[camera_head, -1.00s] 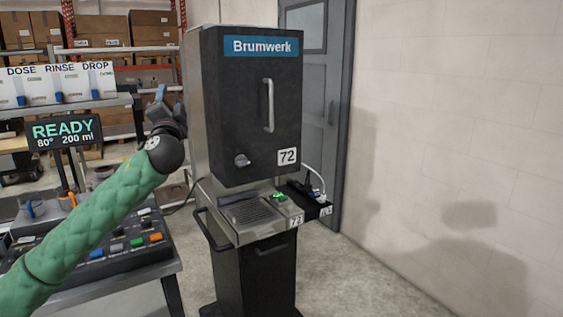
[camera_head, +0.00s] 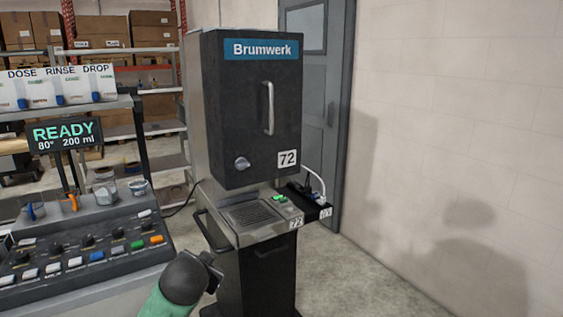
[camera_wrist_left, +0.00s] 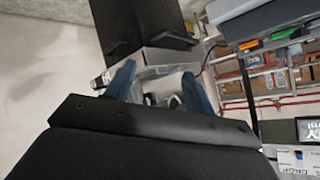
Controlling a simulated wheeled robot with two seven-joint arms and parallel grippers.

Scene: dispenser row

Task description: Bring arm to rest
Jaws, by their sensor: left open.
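My left arm reaches in at the bottom of the head view, with its green sleeve and dark wrist low in front of the Brumwerk dispenser (camera_head: 247,120). Its gripper is mostly hidden behind the wrist there. In the left wrist view the left gripper (camera_wrist_left: 158,90) shows two blue fingers spread apart with nothing held between them. The dispenser's dark stand (camera_head: 268,272) is just beyond the wrist; I cannot tell the exact gap. My right gripper is not in view.
A control console (camera_head: 95,250) with coloured buttons stands at the left, below a READY display (camera_head: 65,133). Shelves with boxes (camera_head: 102,30) are behind. A grey door (camera_head: 318,110) and pale wall (camera_head: 450,120) bound the right. Floor (camera_head: 375,285) right of the dispenser is clear.

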